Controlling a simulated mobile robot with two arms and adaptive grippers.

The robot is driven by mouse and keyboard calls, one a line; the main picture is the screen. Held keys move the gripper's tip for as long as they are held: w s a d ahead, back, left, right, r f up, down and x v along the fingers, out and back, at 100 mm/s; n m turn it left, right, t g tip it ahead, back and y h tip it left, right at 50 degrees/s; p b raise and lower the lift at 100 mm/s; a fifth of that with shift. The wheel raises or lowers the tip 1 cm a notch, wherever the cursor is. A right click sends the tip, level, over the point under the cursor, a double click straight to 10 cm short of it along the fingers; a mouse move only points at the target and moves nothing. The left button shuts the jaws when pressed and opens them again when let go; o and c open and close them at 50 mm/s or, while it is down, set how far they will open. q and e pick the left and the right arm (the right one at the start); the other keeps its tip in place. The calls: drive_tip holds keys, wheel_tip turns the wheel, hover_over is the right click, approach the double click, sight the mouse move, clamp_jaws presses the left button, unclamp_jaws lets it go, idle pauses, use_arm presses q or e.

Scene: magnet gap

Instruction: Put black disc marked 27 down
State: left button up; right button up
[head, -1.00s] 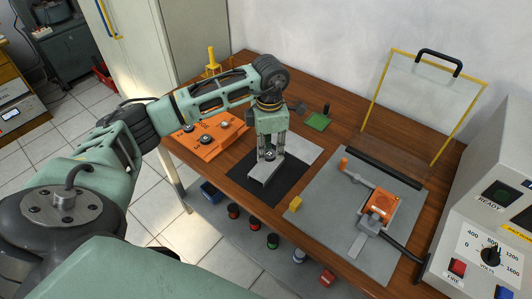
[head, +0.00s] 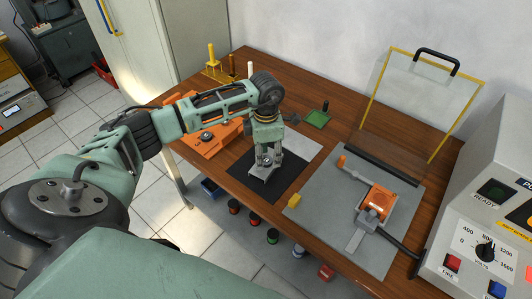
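My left gripper (head: 267,160) points down over a small silver-grey metal fixture (head: 261,176) on a black mat (head: 243,172). Its two fingers stand apart, with their tips low at the fixture. A small dark and grey shape shows between the tips. I cannot tell whether it is the black disc marked 27 or part of the fixture, nor whether the fingers grip it. No number 27 is readable. My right gripper is not in view.
An orange tray (head: 212,146) with a small round piece lies left, partly behind my arm. A grey plate (head: 325,221) with an orange clamp device (head: 377,199) is on the right.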

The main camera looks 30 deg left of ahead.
sight(266, 159)
use_arm(q)
wheel_tip(266, 159, up, 12)
drive_tip(key=b, duration=0.2)
idle(0.4)
drive_tip(key=shift+f, duration=0.1)
idle(0.4)
